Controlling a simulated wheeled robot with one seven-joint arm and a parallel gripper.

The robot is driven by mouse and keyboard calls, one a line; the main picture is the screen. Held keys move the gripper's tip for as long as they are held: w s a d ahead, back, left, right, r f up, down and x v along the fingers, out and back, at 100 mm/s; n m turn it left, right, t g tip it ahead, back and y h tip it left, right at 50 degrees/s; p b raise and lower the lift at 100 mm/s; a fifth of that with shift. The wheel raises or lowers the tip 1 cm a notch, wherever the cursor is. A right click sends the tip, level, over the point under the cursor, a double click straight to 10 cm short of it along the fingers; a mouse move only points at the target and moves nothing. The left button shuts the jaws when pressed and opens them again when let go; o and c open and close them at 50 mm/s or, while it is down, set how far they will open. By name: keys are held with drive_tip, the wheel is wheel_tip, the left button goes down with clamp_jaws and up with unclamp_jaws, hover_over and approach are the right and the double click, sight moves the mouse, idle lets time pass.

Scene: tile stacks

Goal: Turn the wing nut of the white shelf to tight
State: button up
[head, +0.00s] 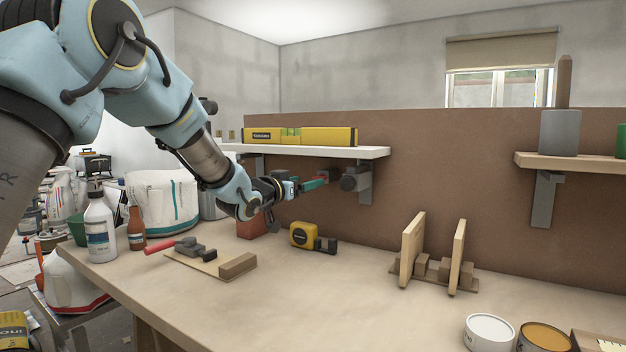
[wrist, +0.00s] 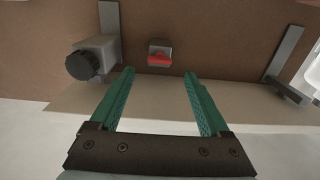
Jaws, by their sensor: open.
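The white shelf (head: 375,152) is fixed to the brown back panel on grey brackets. In the wrist view its pale underside (wrist: 155,104) shows below the panel, between two brackets. A red wing nut (wrist: 159,59) sits on a small grey mount on the panel, its wings lying about level in that view. My gripper (wrist: 159,73) is open and empty, with one teal finger to each side of the nut's line and the tips apart from it. In the head view my gripper (head: 324,178) is under the shelf, and the nut is hard to make out beside the fingers.
A grey block with a black knob (wrist: 86,65) stands close to one finger, by a bracket. A yellow level (head: 335,137) lies on the shelf. Below are a yellow tape measure (head: 304,236) and a wooden holder (head: 411,250). The front middle of the bench (head: 310,295) is clear.

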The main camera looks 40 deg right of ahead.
drive_tip(key=x, duration=0.6)
drive_tip(key=shift+p, duration=0.4)
drive_tip(key=shift+d, duration=0.1)
clamp_jaws()
